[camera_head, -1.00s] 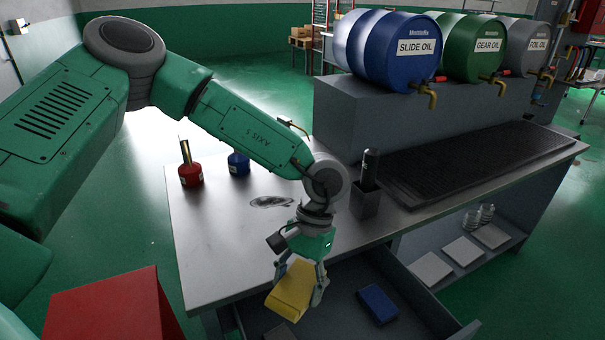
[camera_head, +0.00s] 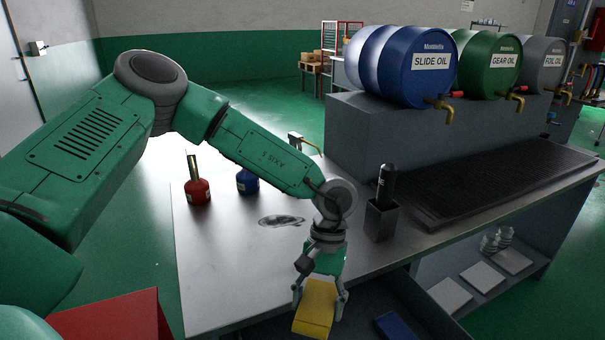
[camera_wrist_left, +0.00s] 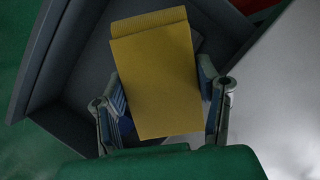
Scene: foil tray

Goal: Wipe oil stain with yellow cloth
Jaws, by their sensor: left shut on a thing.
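My left gripper (camera_head: 321,299) is shut on the folded yellow cloth (camera_head: 314,309), near the front edge of the metal table (camera_head: 225,270). In the left wrist view the yellow cloth (camera_wrist_left: 155,75) lies between the two fingers (camera_wrist_left: 165,108), with the open drawer (camera_wrist_left: 75,60) behind it. The oil stain (camera_head: 281,221) is a dark, glossy patch on the tabletop, behind and left of the gripper and apart from the cloth. My right gripper is not in view.
A red oil can (camera_head: 198,189) and a blue one (camera_head: 247,181) stand left of the stain. A black holder (camera_head: 381,220) with a dark bottle stands to its right. Oil barrels (camera_head: 415,68) are at the back. A blue item (camera_head: 393,326) lies in the drawer. The table's front left is clear.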

